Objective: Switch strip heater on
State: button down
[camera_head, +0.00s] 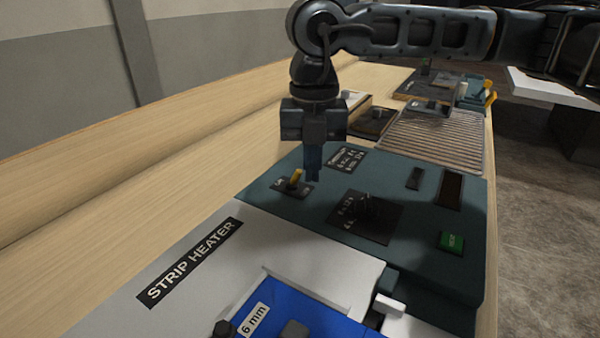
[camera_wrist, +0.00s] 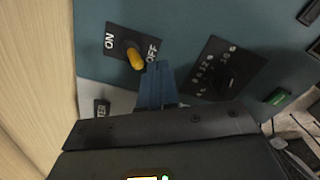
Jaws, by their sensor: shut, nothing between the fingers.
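The strip heater's teal console (camera_head: 260,198) has a yellow toggle lever (camera_head: 296,178) on a dark plate. In the wrist view the lever (camera_wrist: 136,61) leans toward the OFF side of that plate, with ON printed at the other end. My gripper (camera_head: 314,178) is shut and empty, pointing down just right of the lever in the head view. In the wrist view the blue fingertips (camera_wrist: 158,68) are beside the lever, at the OFF end. I cannot tell whether they touch it. The STRIP HEATER label (camera_head: 190,262) lies on the grey panel in front.
A dark dial plate (camera_head: 362,216) with a knob is right of my fingers. A green button (camera_head: 451,242) and dark rocker switches sit farther right. A blue block marked 6 mm (camera_head: 300,318) is in front. A ribbed panel (camera_head: 430,140) lies behind. Bare wood (camera_head: 150,190) is at left.

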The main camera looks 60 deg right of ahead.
jog(key=shift+f, duration=0.25)
jog(key=shift+w, duration=0.15)
jog(key=shift+w+b, duration=0.35)
jog(key=shift+b, duration=0.05)
jog(key=shift+w, duration=0.65)
notch_tip(320, 180, up, 7)
jog(key=p, duration=0.2)
jog(key=shift+s, duration=0.45)
dwell(0.5)
dwell(0.5)
